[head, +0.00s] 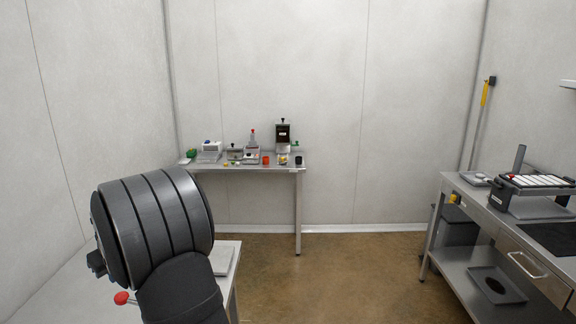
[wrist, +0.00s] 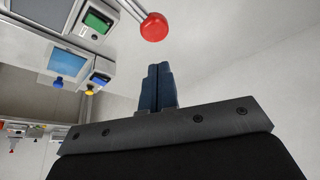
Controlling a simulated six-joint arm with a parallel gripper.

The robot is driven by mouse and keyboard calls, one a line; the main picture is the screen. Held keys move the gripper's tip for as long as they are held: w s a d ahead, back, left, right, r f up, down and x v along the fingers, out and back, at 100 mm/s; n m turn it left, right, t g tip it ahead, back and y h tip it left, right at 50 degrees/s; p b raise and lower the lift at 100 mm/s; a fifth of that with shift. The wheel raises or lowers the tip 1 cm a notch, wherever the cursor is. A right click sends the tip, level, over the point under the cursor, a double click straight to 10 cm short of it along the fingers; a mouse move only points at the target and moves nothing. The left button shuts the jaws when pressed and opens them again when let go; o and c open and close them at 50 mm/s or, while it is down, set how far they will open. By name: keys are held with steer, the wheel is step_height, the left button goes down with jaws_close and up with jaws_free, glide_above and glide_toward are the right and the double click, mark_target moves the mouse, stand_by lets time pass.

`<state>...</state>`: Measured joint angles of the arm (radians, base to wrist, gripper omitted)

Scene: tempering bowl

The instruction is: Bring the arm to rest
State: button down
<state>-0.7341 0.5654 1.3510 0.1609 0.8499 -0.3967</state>
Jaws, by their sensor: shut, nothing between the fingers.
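My gripper (wrist: 158,85) shows in the wrist view as two dark blue fingers pressed together, with nothing between them. A red ball knob on a metal rod (wrist: 154,27) is just above and left of the fingertips in that view; I cannot tell how far apart they are in depth. In the head view my dark grey arm fills the lower left and hides the gripper. A red knob (head: 121,298) shows beside the arm there.
Grey machines with a green display (wrist: 97,21) and a blue knob (wrist: 58,83) are at the wrist view's left. In the head view, a back table (head: 240,169) holds several small items. A steel bench (head: 470,195) stands right, with open floor (head: 345,270) between.

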steer(key=shift+f, duration=2.25)
steer(key=c, duration=2)
jaws_free()
steer(key=o, duration=0.4)
steer(key=shift+s+d+r, duration=0.2)
steer(key=shift+s+r, duration=0.05)
steer(key=shift+s, duration=0.05)
steer(key=o, duration=1.6)
steer(key=s+d+r+n+g+h, duration=0.2)
steer(key=s+d+r+n, duration=0.3)
steer(key=s+d+r, duration=0.3)
steer(key=s+d+h, duration=0.1)
steer(key=s+d, duration=0.2)
steer(key=shift+r+n+h, duration=0.2)
steer(key=shift+n+h, duration=0.2)
step_height(320, 180, down, 10)
steer(key=shift+s+d+r, duration=0.15)
steer(key=shift+d, duration=0.1)
